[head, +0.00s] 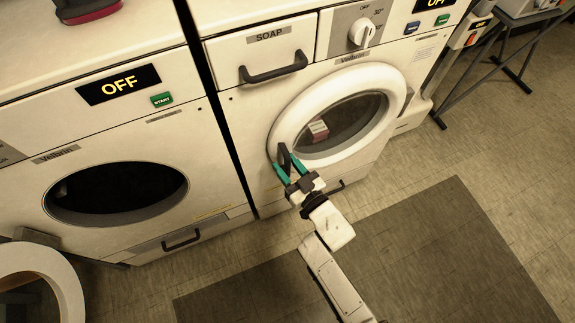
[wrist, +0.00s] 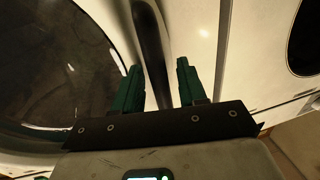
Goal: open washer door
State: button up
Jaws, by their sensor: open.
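The washer (head: 235,110) with the SOAP drawer stands right of centre in the head view. Its round door (head: 388,79), a white ring around dark glass, looks closed. A dark upright handle (head: 284,154) sits at the door's left edge. My gripper (head: 286,164) is open at this handle, its teal fingers pointing at the door. In the wrist view, the handle (wrist: 152,45) appears between or just beyond the fingers of my gripper (wrist: 158,66), closer to the left finger. I cannot tell whether they touch. Something reddish shows through the door glass.
Another machine (head: 60,118) stands at left, its display reading OFF. Its opening (head: 115,192) is uncovered, and a white ring door (head: 65,283) hangs open at lower left. A dark mat (head: 430,250) lies on the floor. A metal-legged table (head: 500,65) stands at upper right.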

grip_shut()
jog(key=shift+s+d, duration=0.1)
dwell(0.5)
